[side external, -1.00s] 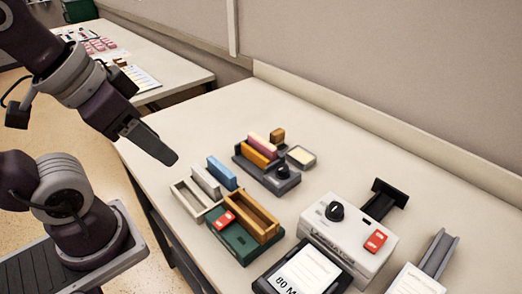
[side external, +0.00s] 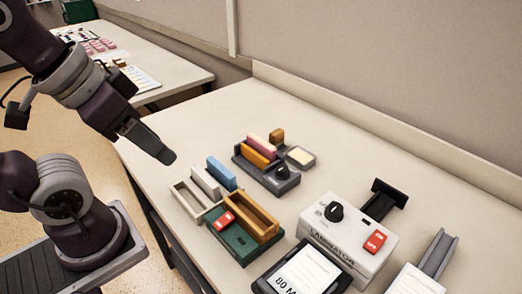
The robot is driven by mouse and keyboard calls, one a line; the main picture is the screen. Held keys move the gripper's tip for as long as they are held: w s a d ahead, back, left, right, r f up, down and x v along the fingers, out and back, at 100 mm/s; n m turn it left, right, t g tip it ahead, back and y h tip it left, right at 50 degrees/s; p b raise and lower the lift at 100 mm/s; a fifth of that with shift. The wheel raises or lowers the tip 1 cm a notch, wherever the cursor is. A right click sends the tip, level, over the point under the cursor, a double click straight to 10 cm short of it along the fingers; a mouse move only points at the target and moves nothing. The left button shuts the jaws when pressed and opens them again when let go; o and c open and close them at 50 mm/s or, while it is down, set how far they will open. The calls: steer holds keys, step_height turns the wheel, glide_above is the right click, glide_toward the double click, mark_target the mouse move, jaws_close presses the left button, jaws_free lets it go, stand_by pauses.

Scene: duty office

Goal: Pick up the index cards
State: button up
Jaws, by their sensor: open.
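My gripper (side external: 166,157) hangs over the left edge of the table, apart from everything on it; its jaws are open, with nothing visible in them. I cannot tell for certain which item is the index cards. Upright coloured slabs could be card stacks: a blue one (side external: 222,173) and a white one (side external: 205,181) stand by a cream open tray (side external: 184,202). A pink one (side external: 262,144) and an orange one (side external: 254,155) stand in a dark grey holder (side external: 270,184). A small grey tray (side external: 300,157) with a cream top lies to their right.
A green base (side external: 232,244) with a red block and an open wooden box (side external: 262,228) stands in front. A white laminator (side external: 345,240) and a black-framed sheet (side external: 300,275) are to the right. The table's back left is clear.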

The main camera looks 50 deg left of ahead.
steer(key=w+a+r+n+g, duration=0.1)
steer(key=w+r+n+g, duration=0.1)
steer(key=w+n, duration=0.45)
steer(key=n+g, duration=0.4)
steer(key=n, duration=0.7)
glide_above(262, 141)
step_height(262, 141, down, 12)
steer(key=shift+a+r, duration=0.1)
steer(key=shift+r, duration=0.1)
steer(key=shift+n, duration=0.25)
steer(key=f, duration=0.6)
steer(key=shift+d+f, duration=0.2)
steer(key=shift+f, duration=0.35)
jaws_close()
